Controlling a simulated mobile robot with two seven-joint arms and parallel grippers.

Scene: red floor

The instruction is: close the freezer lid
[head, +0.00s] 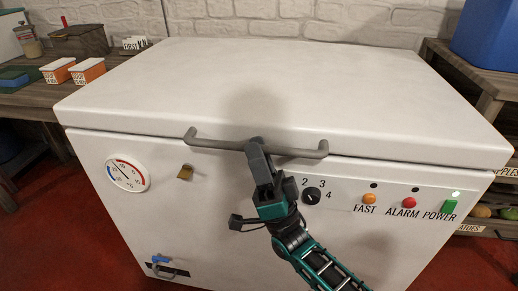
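The white chest freezer has its lid (330,85) lying down over the body (230,215), with only a thin dark seam visible along the front. A grey bar handle (215,143) runs across the lid's front edge. My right gripper (258,150) is at the middle of this handle, its dark fingertips overlapping the bar in the picture. Whether the fingers are closed around the bar or only touch it cannot be told. My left gripper is out of view.
The freezer front has a round thermometer (127,173), a dial (311,195) and a lit green power switch (449,206). A wooden table with small boxes (87,71) stands at left. A shelf with a blue bin (488,35) stands at right. A brick wall is behind.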

